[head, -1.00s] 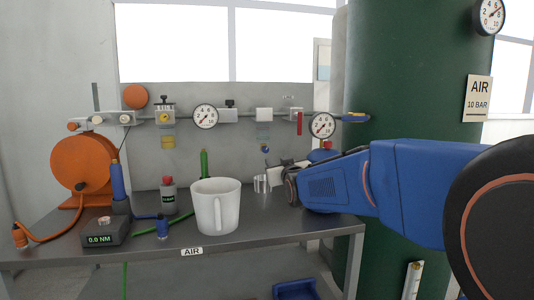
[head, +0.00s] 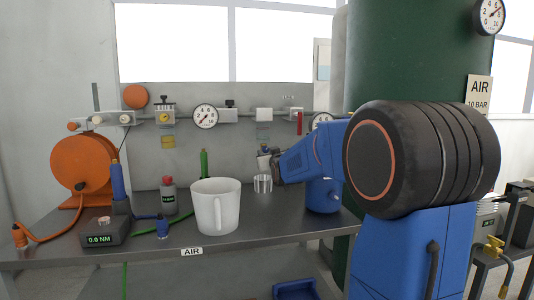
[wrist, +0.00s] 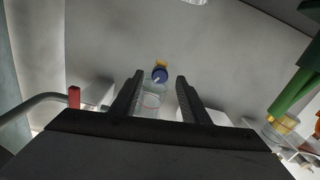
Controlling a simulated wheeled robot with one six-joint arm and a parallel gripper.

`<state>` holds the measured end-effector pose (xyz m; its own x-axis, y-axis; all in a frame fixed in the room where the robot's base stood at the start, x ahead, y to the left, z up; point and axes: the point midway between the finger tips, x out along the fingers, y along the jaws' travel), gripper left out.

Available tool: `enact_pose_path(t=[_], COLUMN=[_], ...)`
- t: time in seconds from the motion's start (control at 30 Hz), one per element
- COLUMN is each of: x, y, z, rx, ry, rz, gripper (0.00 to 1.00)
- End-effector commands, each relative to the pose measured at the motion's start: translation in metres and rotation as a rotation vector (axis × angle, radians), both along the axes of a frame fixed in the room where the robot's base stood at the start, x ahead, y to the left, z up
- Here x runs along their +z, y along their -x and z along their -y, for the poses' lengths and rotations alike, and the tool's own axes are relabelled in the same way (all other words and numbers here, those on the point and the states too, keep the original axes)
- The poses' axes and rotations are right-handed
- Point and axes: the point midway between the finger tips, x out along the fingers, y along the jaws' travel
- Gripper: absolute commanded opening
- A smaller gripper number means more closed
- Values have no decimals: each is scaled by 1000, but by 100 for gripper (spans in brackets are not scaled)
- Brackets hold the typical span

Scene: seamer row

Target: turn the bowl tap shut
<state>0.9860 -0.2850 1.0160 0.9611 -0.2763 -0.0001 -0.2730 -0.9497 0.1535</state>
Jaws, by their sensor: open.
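The bowl tap (wrist: 160,74) is a small round blue part with a yellow piece on it, at the end of a clear bowl (wrist: 152,100) in the wrist view. The wrist picture appears upside down. In the head view the clear bowl (head: 263,133) hangs from the pipe, with the blue tap (head: 266,147) small below it and partly hidden by my gripper (head: 270,162). In the wrist view my gripper (wrist: 160,77) is open, its dark fingers either side of the tap and bowl. I see no clear contact.
A clear cup (head: 263,184) stands on the bench below my gripper. A white mug (head: 216,206) and a grey red-capped bottle (head: 168,196) stand left. A red lever (head: 299,123) hangs right of the bowl. A blue container (head: 322,196) stands right, under my arm.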

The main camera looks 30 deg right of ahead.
Motion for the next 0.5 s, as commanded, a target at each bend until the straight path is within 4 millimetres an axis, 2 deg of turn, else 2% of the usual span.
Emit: enact_pose_path(t=[0.2,0.5], x=[0,0], y=[-19,-23], z=[5,6], rx=[0,0], ry=[0,0], rz=[0,0], gripper=[42,42])
